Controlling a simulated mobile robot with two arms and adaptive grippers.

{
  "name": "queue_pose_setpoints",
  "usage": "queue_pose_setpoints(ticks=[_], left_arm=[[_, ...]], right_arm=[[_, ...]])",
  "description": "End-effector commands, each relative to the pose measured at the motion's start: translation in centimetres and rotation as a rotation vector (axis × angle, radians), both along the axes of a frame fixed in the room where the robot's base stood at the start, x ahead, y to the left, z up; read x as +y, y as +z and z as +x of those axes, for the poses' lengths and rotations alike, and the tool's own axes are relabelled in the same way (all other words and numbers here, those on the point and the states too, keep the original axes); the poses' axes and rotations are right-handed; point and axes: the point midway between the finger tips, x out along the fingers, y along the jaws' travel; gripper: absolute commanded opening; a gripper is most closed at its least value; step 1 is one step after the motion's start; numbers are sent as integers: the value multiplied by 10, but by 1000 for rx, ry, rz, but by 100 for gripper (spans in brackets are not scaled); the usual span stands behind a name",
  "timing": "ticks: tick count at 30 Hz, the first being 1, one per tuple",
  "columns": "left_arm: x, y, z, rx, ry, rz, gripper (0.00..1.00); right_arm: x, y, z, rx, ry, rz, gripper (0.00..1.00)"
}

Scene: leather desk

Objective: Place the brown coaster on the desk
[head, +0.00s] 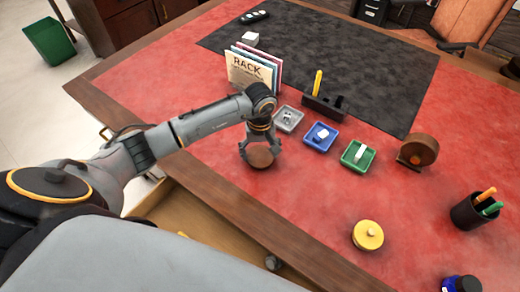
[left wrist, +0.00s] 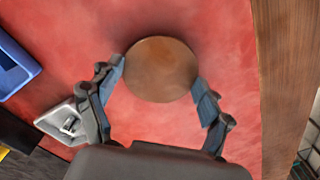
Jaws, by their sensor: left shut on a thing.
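The round brown coaster (head: 261,158) is at the left part of the red leather desk (head: 320,205), near its wooden front edge. My left gripper (head: 259,149) reaches down over it with a finger on either side. In the left wrist view the coaster (left wrist: 161,68) lies flat between the fingertips of my left gripper (left wrist: 161,82), which is shut on its rim. The coaster is at or very close to the red surface; I cannot tell whether it touches. My right gripper is not in view.
Grey (head: 288,119), blue (head: 320,137) and green (head: 358,156) trays stand right of the gripper. A book rack (head: 250,72) and a dark pen holder (head: 323,108) are behind. A yellow round object (head: 368,235) lies nearer. Red surface is clear between coaster and yellow object.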

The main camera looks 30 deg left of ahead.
Motion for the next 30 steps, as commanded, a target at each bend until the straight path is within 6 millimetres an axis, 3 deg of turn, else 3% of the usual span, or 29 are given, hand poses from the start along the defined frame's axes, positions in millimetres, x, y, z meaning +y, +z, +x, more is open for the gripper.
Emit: queue_pose_setpoints(ticks=[12, 13, 15, 30], left_arm=[[0, -7, 1, -3, -1, 0, 48], [0, -5, 0, -3, -1, 0, 85], [0, -5, 0, -3, -1, 0, 99], [0, 2, 1, -4, -1, 0, 100]], right_arm=[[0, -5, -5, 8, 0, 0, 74], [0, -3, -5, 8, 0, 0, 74], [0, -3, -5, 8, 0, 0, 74], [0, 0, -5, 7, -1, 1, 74]])
